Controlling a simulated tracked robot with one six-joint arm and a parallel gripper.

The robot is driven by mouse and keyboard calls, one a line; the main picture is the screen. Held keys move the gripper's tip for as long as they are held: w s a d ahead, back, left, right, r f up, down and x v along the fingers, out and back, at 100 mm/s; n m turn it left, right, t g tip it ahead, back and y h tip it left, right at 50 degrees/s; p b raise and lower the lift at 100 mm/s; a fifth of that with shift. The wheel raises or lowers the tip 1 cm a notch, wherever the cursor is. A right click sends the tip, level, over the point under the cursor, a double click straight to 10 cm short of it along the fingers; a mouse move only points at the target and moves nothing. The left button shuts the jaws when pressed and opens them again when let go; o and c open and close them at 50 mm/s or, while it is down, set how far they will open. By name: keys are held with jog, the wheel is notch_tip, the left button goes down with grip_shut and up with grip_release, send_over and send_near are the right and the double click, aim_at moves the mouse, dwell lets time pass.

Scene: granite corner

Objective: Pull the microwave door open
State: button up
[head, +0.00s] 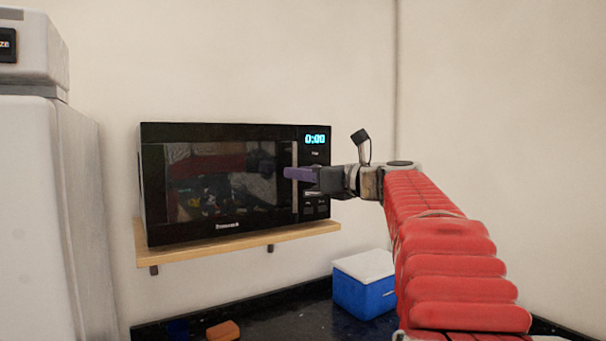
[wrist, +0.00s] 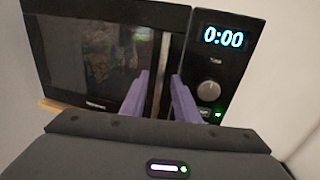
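The black microwave (head: 215,135) stands on a wooden wall shelf, with its door (head: 225,185) shut. The door's upright silver handle (head: 295,200) runs along its right edge, beside the control panel. The handle (wrist: 163,65) also shows in the wrist view. My gripper (wrist: 161,80) is open, with its purple fingers apart, one to each side of the handle's line.
The wooden shelf (head: 230,243) juts out under the microwave. A blue cooler with a white lid (head: 365,285) and an orange object (head: 223,331) sit on the dark counter below. A white appliance (head: 45,200) stands at the left, apart from the microwave.

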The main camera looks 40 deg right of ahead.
grip_shut()
dwell(0.6)
